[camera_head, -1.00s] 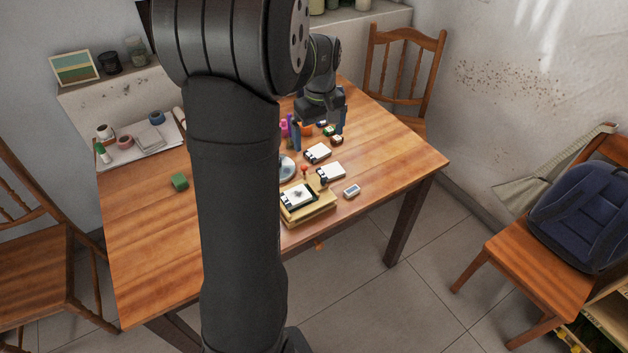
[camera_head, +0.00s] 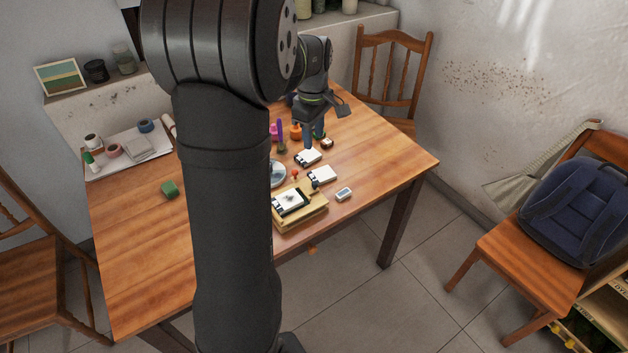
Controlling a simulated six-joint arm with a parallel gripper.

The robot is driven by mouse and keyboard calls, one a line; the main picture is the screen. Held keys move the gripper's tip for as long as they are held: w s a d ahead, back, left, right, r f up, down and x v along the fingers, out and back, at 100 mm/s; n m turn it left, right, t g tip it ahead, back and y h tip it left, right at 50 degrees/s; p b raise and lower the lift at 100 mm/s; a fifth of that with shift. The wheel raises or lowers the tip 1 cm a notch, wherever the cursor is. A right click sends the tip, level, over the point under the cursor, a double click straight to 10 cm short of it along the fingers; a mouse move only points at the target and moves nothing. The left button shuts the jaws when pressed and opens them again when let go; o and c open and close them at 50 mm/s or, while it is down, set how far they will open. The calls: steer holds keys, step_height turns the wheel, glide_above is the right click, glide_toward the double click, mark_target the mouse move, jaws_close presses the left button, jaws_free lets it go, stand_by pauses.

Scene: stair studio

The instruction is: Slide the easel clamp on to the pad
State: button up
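A tan wooden easel (camera_head: 312,214) lies low on the table near its front edge. A white pad with a dark border (camera_head: 291,198) lies on it, with a small dark mark on the sheet. A small dark piece (camera_head: 313,186) stands at the easel's back right edge; I cannot tell whether it is the clamp. My gripper (camera_head: 313,134) points down over the table behind the easel, clear of it. Its two fingers show close together from this angle, so their opening is unclear. I see nothing certain between them. My arm hides part of the table.
Two white pads with dark ends, one nearer (camera_head: 323,174) and one farther (camera_head: 308,157), lie between gripper and easel. A small grey-white block (camera_head: 344,194) lies right of the easel. The table's right side is clear.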

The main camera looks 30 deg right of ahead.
mark_target(315, 183)
steer(key=f, duration=1.7)
steer(key=shift+w+d+f, duration=0.1)
steer(key=shift+d+f, duration=0.1)
steer(key=shift+d, duration=0.05)
steer(key=shift+c, duration=0.5)
jaws_close()
